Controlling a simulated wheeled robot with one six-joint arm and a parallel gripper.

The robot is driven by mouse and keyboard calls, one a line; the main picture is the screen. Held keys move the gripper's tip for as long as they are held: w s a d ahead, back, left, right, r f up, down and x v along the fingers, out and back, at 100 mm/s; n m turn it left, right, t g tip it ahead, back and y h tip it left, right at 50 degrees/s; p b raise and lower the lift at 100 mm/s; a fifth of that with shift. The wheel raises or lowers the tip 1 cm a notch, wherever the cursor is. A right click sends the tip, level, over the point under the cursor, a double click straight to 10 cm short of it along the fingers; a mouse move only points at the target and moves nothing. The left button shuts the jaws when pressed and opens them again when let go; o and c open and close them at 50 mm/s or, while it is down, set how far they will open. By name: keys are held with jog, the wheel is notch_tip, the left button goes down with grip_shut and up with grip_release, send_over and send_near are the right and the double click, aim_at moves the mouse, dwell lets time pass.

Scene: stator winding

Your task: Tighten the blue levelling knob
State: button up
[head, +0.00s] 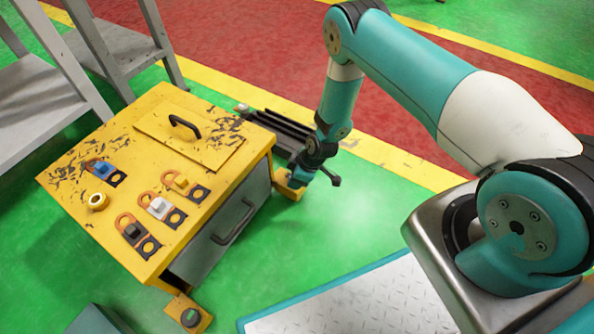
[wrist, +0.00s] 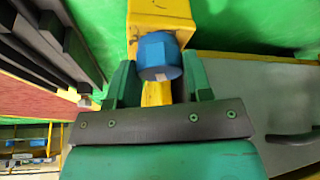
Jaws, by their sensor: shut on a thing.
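The blue levelling knob (wrist: 159,55) sits at a yellow corner bracket (wrist: 160,14) of the cabinet in the wrist view. My gripper (wrist: 159,78) has its two green fingers on either side of the knob and is shut on it. In the head view my gripper (head: 298,178) is low beside the yellow corner bracket (head: 289,188) at the cabinet's right corner. The knob is mostly hidden there by my gripper. How far the knob is turned cannot be told.
The yellow cabinet (head: 110,178) has a grey drawer with a black handle (head: 234,222). Another yellow foot with a dark knob (head: 190,317) is at its front corner. Dark rails (head: 280,127) lie on the floor behind my gripper. Green floor (head: 330,225) is clear to the right.

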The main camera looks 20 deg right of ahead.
jog(key=m+p, duration=0.1)
jog(key=m+t+h+p, duration=0.1)
jog(key=m, duration=0.1)
jog(key=m+p, duration=0.1)
jog(key=m, duration=0.1)
jog(key=shift+w+a+r+t+h, duration=0.15)
jog(key=shift+w+r+t+h, duration=0.05)
jog(key=shift+r+t+h, duration=0.1)
jog(key=m+h, duration=0.1)
jog(key=m, duration=0.2)
jog(key=m+h+p, duration=0.1)
jog(key=m, duration=0.1)
jog(key=shift+w+a+m+t, duration=0.1)
jog(key=shift+a+m+t, duration=0.05)
jog(key=shift+m+t, duration=0.2)
jog(key=m+h, duration=0.1)
jog(key=m, duration=0.1)
jog(key=m+h, duration=0.1)
jog(key=m, duration=0.2)
jog(key=shift+a+f+m, duration=0.1)
jog(key=shift+m, duration=0.25)
jog(key=shift+m+g+h, duration=0.4)
jog(key=shift+m, duration=0.7)
jog(key=shift+m+g+h, duration=0.35)
jog(key=shift+m+h, duration=0.05)
jog(key=shift+m, duration=0.7)
jog(key=o, duration=0.9)
jog(key=shift+a, duration=0.1)
jog(key=shift+o, duration=0.2)
jog(key=shift+b, duration=0.3)
